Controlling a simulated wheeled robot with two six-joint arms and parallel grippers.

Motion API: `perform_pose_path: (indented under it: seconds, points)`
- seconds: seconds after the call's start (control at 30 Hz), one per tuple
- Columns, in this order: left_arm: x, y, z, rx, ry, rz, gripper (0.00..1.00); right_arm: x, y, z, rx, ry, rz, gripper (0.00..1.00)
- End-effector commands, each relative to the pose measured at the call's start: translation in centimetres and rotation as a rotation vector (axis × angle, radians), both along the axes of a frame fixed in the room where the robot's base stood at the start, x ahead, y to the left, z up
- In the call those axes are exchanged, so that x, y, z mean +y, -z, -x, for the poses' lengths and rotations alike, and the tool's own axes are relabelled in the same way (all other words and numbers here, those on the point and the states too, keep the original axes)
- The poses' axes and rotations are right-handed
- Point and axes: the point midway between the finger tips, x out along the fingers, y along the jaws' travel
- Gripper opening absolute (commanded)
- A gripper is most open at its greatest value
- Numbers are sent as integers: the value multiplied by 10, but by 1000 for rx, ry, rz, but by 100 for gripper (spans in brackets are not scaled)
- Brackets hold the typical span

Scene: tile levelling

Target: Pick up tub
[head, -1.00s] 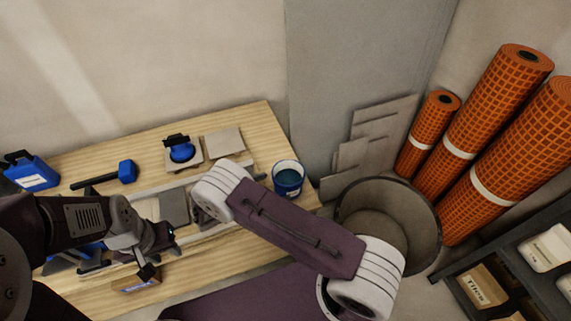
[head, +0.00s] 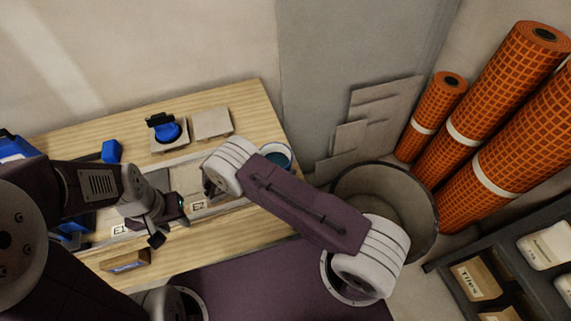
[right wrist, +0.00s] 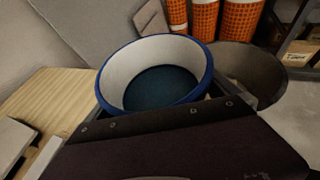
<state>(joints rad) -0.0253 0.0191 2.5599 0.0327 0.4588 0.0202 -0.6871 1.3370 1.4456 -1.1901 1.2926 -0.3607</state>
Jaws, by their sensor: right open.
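The tub (head: 276,155) is a round container with a blue rim and dark teal contents, at the right end of the wooden bench. My right forearm partly covers it in the head view. In the right wrist view the tub (right wrist: 155,85) is large, just beyond my right gripper (right wrist: 165,117), with its pale inner wall showing. My right gripper is open; its fingertips are mostly hidden, and I cannot tell whether they touch the tub. My left gripper (head: 168,224) is over the bench's left part, away from the tub; its jaw gap is unclear.
A blue-handled suction tool (head: 166,130) sits on a tile beside another loose tile (head: 212,123). A grey bin (head: 405,190) stands right of the bench, near orange mesh rolls (head: 475,125) and a shelf (head: 480,225). The bench's back strip (head: 215,95) is clear.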

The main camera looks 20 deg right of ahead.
Motion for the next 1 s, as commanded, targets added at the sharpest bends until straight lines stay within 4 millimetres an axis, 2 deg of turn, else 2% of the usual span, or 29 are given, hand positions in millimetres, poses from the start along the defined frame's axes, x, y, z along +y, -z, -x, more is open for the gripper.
perform_pose_path:
  seconds: [0.13, 0.4, 0.43, 0.63, 0.77, 1.0]
  points:
    - [0, -1, 0, 0, 0, 0, 36, 1, -1, 0, -1, -2, 0, 100]
    - [0, -1, 0, 0, 0, 0, 36, 1, -1, 0, 0, -1, 0, 25]
    - [0, -1, 0, 0, 0, 0, 36, 0, -2, 0, -2, -1, 1, 20]
    - [0, -1, 0, 0, 0, 0, 36, 1, -2, 0, -1, -1, 1, 20]
    - [0, -3, 0, 0, 0, 0, 36, 1, -9, 0, -2, -1, 0, 20]
    - [0, -12, 0, 0, 0, 0, 36, 0, -49, 3, 0, -1, 1, 20]
